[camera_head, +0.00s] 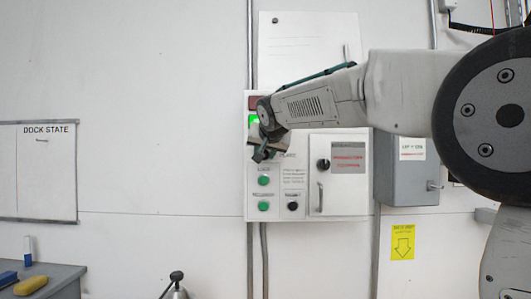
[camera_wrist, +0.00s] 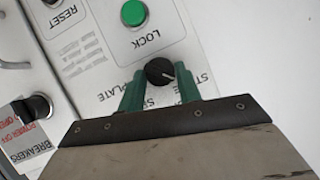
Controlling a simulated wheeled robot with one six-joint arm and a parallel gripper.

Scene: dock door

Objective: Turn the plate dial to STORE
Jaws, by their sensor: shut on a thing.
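The plate dial (camera_wrist: 160,71) is a small round black knob with a white pointer line, on a pale panel with a PLATE label beside it. The pointer aims to the right and slightly down in the wrist view. Partly covered lettering lies on both sides of the dial; I cannot read which position the pointer is at. My gripper (camera_wrist: 161,84) has its green fingers on either side of the dial, shut on it. In the head view my gripper (camera_head: 263,153) is at the control panel (camera_head: 250,192) and hides the dial.
A green LOCK button (camera_wrist: 134,14) sits close to the dial. The RESET button and a BREAKERS knob (camera_wrist: 34,107) are farther left in the wrist view. A grey box (camera_head: 407,165) hangs right of the panel. A DOCK STATE board (camera_head: 38,180) is on the left wall.

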